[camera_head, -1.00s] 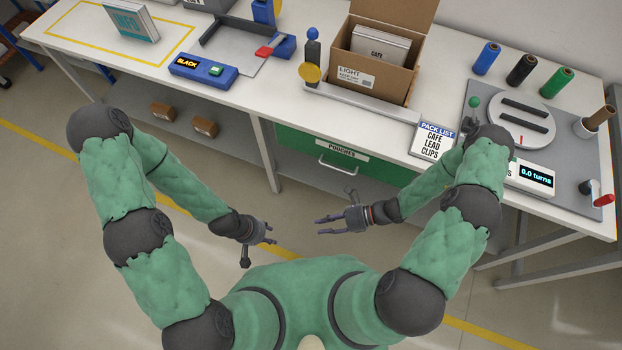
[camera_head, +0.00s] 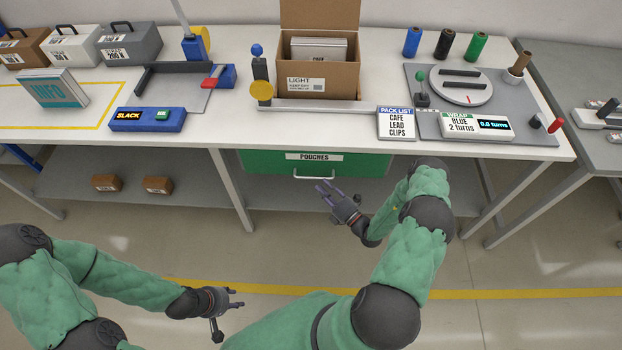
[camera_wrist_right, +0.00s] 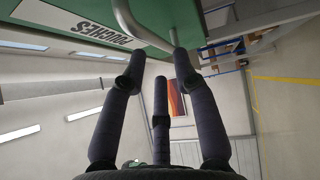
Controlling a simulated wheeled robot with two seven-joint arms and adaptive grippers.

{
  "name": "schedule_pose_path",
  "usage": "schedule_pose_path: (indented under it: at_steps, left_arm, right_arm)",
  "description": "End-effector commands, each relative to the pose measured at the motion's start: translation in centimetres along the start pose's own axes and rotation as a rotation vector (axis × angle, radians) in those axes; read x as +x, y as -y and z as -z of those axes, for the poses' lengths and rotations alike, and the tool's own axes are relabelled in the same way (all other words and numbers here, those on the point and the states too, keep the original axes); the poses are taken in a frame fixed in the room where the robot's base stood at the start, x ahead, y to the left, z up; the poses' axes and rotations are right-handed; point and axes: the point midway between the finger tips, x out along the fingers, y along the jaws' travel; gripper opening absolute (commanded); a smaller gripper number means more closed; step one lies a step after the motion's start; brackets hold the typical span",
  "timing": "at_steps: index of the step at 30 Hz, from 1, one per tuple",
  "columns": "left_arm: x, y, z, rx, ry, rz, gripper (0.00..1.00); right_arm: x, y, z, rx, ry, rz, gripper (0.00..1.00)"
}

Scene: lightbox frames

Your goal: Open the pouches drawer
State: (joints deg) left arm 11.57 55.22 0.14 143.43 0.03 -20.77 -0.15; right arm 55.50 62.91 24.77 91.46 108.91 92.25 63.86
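The green pouches drawer (camera_head: 260,163) sits shut under the front edge of the workbench, with a white POUCHES label. Its metal handle (camera_head: 315,177) is on the front; in the right wrist view the handle (camera_wrist_right: 138,40) lies just beyond my fingertips. My right gripper (camera_head: 325,190) is open and empty, just below and in front of the handle; its spread fingers (camera_wrist_right: 158,65) point toward it. Whether a fingertip touches the handle I cannot tell. My left gripper (camera_head: 238,298) is open and empty, low at the left, away from the drawer.
The workbench top (camera_head: 230,125) holds an open carton (camera_head: 345,79), a blue SLACK device (camera_head: 147,120), a pack list sign (camera_head: 397,124) and a wrapping turntable (camera_head: 461,88). A lower shelf (camera_head: 200,205) carries two brown blocks. Floor in front of the bench is clear.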

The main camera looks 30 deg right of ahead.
Motion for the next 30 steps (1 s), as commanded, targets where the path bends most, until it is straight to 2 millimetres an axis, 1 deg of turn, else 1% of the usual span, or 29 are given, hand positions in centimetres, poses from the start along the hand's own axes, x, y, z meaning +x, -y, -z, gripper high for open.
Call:
schedule_pose_path:
  at_steps: [1,3,6,10,15,23,24,26,27,30]
  left_arm:
    - [0.2,0.1,0.0,0.0,0.0,0.0,0.4]
    - [0.4,0.2,0.0,0.0,0.0,0.0,0.4]
    - [0.6,0.2,0.0,-0.001,0.0,0.0,0.4]
    - [0.8,0.3,0.0,-0.001,0.0,0.0,0.4]
    - [0.9,0.3,0.0,-0.001,0.0,0.0,0.4]
    - [0.9,0.3,0.0,-0.001,0.0,0.0,0.4]
    - [0.9,0.3,0.0,-0.001,0.0,0.0,0.4]
    - [0.9,0.3,0.0,-0.001,0.0,0.0,0.4]
    - [0.9,0.3,0.0,-0.001,0.0,0.0,0.4]
    - [0.9,0.3,0.0,-0.001,0.0,0.0,0.4]
  right_arm:
    - [1.1,0.0,0.2,-0.001,-0.005,-0.003,0.3]
    - [2.3,0.1,0.2,-0.002,-0.005,-0.002,0.3]
    - [3.8,0.1,0.2,0.0,-0.005,-0.001,0.3]
    - [5.3,0.1,0.1,-0.002,-0.003,-0.001,0.3]
    - [6.2,0.0,0.1,0.0,-0.002,0.0,0.3]
    - [6.3,0.0,0.1,0.0,-0.002,0.001,0.3]
    - [6.3,0.0,0.1,0.0,-0.002,0.001,0.27]
    - [6.3,0.0,0.1,0.0,-0.002,0.001,0.1]
    - [6.3,0.0,0.1,0.0,-0.002,0.001,0.0]
    - [6.3,0.0,0.1,-0.001,-0.002,0.001,0.0]
